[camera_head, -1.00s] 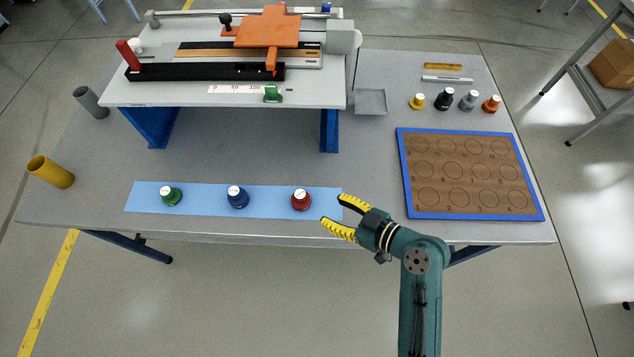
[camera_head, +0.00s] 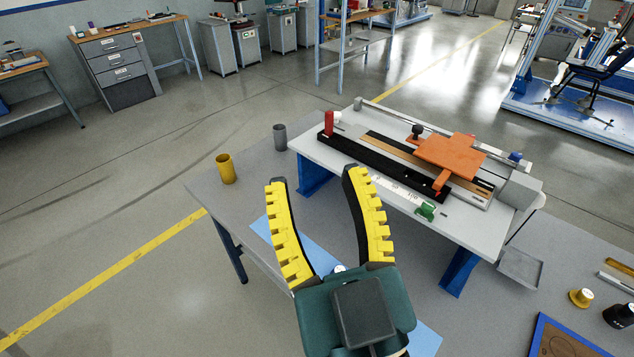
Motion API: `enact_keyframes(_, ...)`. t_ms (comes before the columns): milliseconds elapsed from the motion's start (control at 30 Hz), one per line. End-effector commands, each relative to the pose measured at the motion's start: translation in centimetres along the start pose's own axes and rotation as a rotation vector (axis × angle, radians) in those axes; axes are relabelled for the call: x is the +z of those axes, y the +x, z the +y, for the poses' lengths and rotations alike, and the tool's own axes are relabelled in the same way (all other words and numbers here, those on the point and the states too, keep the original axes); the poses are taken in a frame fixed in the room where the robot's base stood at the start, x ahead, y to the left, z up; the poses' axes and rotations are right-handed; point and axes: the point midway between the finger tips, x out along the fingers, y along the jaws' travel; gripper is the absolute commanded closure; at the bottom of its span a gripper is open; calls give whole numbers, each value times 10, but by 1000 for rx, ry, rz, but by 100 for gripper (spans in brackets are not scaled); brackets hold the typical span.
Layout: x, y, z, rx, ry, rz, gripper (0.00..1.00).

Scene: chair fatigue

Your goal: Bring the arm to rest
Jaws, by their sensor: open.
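My gripper (camera_head: 312,182) is in the lower middle of the head view, large and close to the camera. Its two yellow-toothed fingers are spread apart and point up and away, with nothing between them. It appears over the near left part of the grey table (camera_head: 222,196). My gripper hides most of the light blue strip (camera_head: 312,247) and nearly all of what stands on it; only a small white top (camera_head: 339,268) shows between the finger bases.
A raised white bench (camera_head: 335,152) with an orange carriage (camera_head: 449,155) stands right of my gripper. A yellow cup (camera_head: 226,169) and a grey cup (camera_head: 280,137) stand at the table's left. A blue-edged board (camera_head: 540,335) and knobs (camera_head: 581,298) are at lower right.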

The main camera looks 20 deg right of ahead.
Motion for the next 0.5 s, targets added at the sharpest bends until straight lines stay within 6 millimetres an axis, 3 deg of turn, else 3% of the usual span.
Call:
enact_keyframes(67,-10,-2,-5,-2,18,25,46)
enact_keyframes(367,-10,-1,-4,0,18,24,46)
enact_keyframes(500,-46,12,-3,0,19,24,46)
